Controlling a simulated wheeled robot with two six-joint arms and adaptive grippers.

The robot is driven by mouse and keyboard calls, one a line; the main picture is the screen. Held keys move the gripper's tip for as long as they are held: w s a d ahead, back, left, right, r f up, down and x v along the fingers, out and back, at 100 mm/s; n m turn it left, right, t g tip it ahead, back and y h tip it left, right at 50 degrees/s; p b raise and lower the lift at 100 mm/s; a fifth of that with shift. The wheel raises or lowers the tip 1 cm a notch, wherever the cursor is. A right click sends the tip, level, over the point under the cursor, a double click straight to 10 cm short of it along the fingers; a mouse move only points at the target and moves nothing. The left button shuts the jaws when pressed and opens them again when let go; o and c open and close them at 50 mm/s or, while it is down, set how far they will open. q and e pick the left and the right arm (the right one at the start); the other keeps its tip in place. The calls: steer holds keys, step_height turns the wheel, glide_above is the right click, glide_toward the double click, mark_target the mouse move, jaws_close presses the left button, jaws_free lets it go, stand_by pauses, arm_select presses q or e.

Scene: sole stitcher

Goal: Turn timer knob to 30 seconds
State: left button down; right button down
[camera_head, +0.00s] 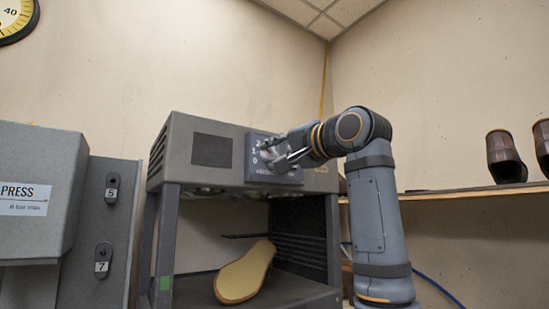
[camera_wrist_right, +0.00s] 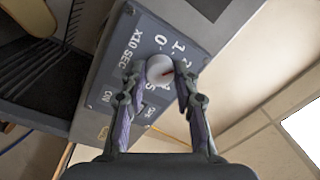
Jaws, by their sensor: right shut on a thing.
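In the head view my right gripper (camera_head: 275,153) is at the panel (camera_head: 258,172) and partly hides the knob. Some of the numbers are hidden by the fingers. My left gripper is not in view.
The panel is on a grey machine (camera_head: 190,150) with an open bay below. A tan shoe sole (camera_head: 243,277) lies in the bay. A grey press (camera_head: 35,180) stands at the left. Brown boots (camera_head: 505,160) stand on a shelf (camera_head: 450,194) at the right.

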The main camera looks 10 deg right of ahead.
steer(key=m+b, duration=0.1)
steer(key=m, duration=0.5)
steer(key=shift+h, duration=0.3)
steer(key=m, duration=0.5)
steer(key=shift+a+m+h+b, duration=0.1)
steer(key=shift+m+h+b, duration=0.2)
steer(key=shift+m+b, duration=0.1)
steer(key=shift+f, duration=0.1)
steer(key=c, duration=1.1)
jaws_free()
steer(key=shift+o, duration=0.5)
steer(key=shift+s, duration=0.1)
steer(key=shift+m, duration=0.3)
steer(key=v, duration=1.2)
steer(key=shift+f, duration=0.15)
